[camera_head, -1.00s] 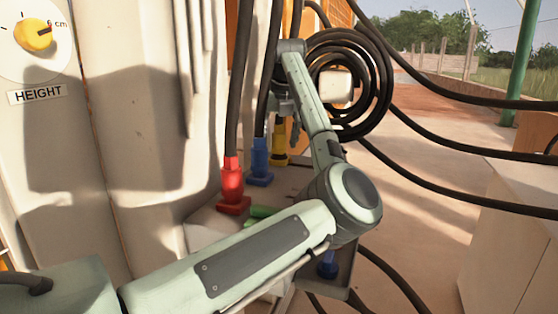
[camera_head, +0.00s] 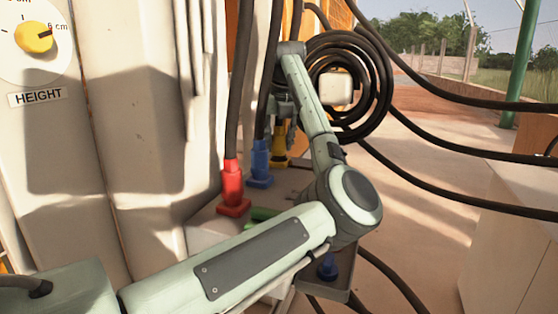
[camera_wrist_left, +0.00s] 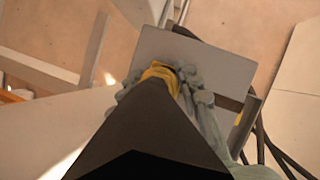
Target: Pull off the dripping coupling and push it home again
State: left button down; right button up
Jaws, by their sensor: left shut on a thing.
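My left gripper (camera_head: 283,108) points down at the machine's side behind its own forearm. It is shut on the yellow coupling (camera_head: 280,150), at the lower end of a dark hose. In the left wrist view the gripper's fingers (camera_wrist_left: 162,82) sit on both sides of the yellow coupling (camera_wrist_left: 158,72). The wide dark hose (camera_wrist_left: 145,130) hides much of it there. Whether the coupling is seated or raised cannot be told. A red coupling (camera_head: 232,187) and a blue coupling (camera_head: 260,163) stand beside it on the grey ledge. No drip is visible. My right gripper is not in view.
A height dial (camera_head: 35,37) is on the cream machine at left. A green part (camera_head: 262,214) and a blue part (camera_head: 328,267) lie near my left arm. A coiled black hose (camera_head: 345,80) hangs behind the gripper, and loose hoses cross the right side. Open floor lies to the right.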

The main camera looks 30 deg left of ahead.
pick_arm(q)
jog(key=shift+r+p, duration=1.7)
jog(key=shift+r, duration=0.8)
jog(key=shift+f, duration=0.15)
jog(key=shift+f+b, duration=1.05)
jog(key=shift+f, duration=0.65)
jog(key=shift+w, duration=0.1)
jog(key=shift+f+b, duration=0.45)
jog(key=shift+f, duration=0.35)
dwell(0.3)
jog(key=c, duration=1)
grip_release()
